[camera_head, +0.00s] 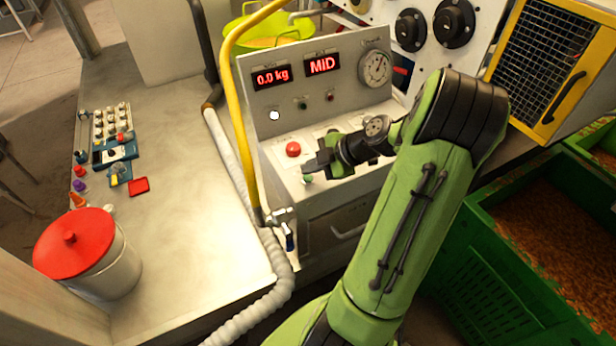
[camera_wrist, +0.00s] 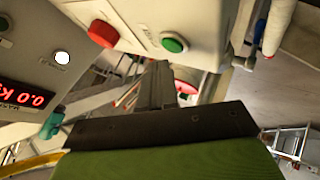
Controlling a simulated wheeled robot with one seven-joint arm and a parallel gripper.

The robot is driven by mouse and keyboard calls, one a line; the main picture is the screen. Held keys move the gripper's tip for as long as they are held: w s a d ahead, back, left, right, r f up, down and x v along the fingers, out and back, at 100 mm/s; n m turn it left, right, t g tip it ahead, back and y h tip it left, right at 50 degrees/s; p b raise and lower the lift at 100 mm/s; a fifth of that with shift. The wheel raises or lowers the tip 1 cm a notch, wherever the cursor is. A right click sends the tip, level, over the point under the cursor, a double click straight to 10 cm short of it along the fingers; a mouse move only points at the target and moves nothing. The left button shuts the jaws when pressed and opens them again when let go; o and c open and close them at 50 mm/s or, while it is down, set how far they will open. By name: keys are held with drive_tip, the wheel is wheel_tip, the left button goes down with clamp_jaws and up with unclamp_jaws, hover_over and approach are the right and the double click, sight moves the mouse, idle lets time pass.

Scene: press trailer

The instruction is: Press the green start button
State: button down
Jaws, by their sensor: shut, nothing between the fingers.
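The green start button (camera_head: 307,179) sits on the sloped ledge of the grey control panel (camera_head: 330,118), low and left of my gripper in the head view. In the wrist view the green button (camera_wrist: 174,42) is round, with a pale rim, just beyond the tips of my fingers. My gripper (camera_head: 314,166) is shut and empty, close above the ledge beside the button. The wrist view shows its closed dark fingers (camera_wrist: 155,82) pointing toward the button. I cannot tell whether they touch it. A red button (camera_head: 293,148) is beside the green one; it also shows in the wrist view (camera_wrist: 103,33).
A red-lidded pot (camera_head: 75,245) stands on the bench. Green crates (camera_head: 500,290) are at the right.

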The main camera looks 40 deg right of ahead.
sight(312, 179)
drive_tip(key=shift+f, duration=0.15)
drive_tip(key=shift+f+b, duration=0.3)
drive_tip(key=shift+b, duration=0.45)
drive_tip(key=shift+f+b, duration=0.4)
drive_tip(key=shift+b, duration=0.15)
drive_tip(key=shift+r, duration=0.15)
idle(0.4)
drive_tip(key=shift+r+p, duration=0.4)
drive_tip(key=shift+r, duration=0.3)
drive_tip(key=shift+r+p, duration=1.55)
drive_tip(key=shift+r, duration=1.05)
drive_tip(key=shift+f, duration=0.1)
